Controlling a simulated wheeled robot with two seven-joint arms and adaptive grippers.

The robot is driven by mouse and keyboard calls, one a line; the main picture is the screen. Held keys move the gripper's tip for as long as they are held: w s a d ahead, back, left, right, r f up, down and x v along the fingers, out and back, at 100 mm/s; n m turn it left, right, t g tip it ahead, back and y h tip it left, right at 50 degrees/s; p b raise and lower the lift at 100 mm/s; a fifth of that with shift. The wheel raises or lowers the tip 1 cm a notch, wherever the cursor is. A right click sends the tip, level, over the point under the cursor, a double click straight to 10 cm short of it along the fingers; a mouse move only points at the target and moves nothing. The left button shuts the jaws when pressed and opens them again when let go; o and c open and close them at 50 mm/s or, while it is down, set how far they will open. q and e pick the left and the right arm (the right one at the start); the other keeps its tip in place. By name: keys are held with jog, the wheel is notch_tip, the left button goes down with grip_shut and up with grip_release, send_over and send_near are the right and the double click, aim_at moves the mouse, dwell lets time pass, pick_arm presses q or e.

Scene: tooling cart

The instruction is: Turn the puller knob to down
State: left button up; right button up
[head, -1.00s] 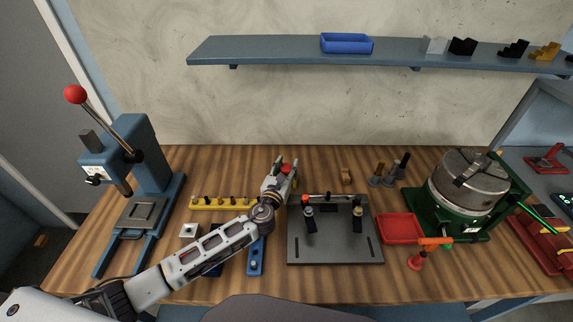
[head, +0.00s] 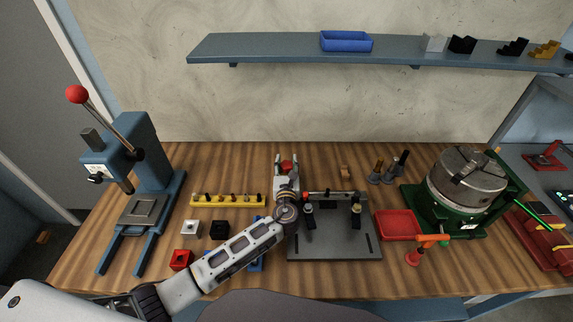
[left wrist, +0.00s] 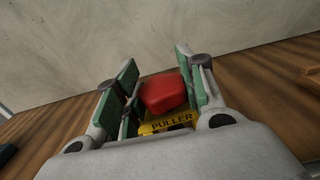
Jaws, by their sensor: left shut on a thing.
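The puller knob is a red rounded block (left wrist: 163,92) above a yellow base (left wrist: 172,124) lettered PULLER. In the head view the knob (head: 287,164) shows as a small red spot at the back middle of the bench. My left gripper (head: 287,161) is at the knob, with one finger on each side of it. In the left wrist view the green-padded fingers (left wrist: 160,85) straddle the knob and are shut on it. The knob's lower part and any position marks are hidden. My right gripper is not in view.
A grey plate fixture (head: 335,245) stands just right of my left forearm. A yellow strip (head: 228,204) with several small parts lies to the left. A blue press (head: 150,165) is at far left, and a red tray (head: 398,226) and a green-based drum (head: 467,185) are at right.

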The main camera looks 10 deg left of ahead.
aim_at(286, 169)
pick_arm(q)
jog(key=o, duration=1)
jog(key=shift+o, duration=0.2)
jog(key=shift+s+d, duration=0.25)
jog(key=shift+s, duration=1)
jog(key=shift+s+d, duration=0.2)
jog(key=shift+s, duration=1)
jog(key=shift+s+d, duration=0.25)
jog(key=shift+s, duration=1)
